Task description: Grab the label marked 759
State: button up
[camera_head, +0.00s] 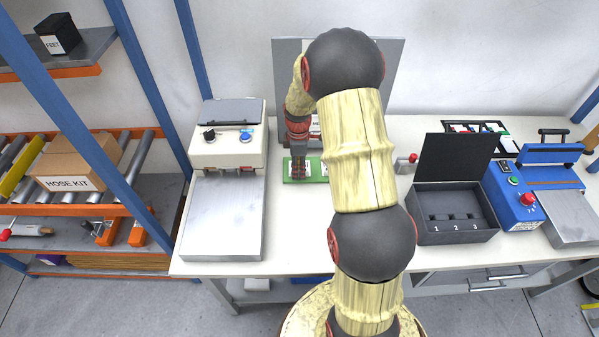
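My gripper (298,172) points down over a green mat (290,179) on the white workbench, left of my arm. Its fingers are small and dark here, so I cannot tell whether they are open or shut, or whether anything is between them. Small white patches on the green mat show beside my arm; these may be labels, but they are too small to read. No label marked 759 can be made out. My arm hides part of the mat and the bench behind it.
A white machine with a metal plate (224,217) stands left. An open black box (455,238) with slots numbered 1, 2, 3 and a blue machine (513,195) stand right. A grey panel (385,62) rises behind my arm. A shelf with a HOSE KIT box (75,165) is far left.

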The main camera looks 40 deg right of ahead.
jog(key=shift+f, duration=0.3)
jog(key=shift+c, duration=1.1)
jog(key=c, duration=0.4)
jog(key=shift+r, duration=0.15)
grip_shut()
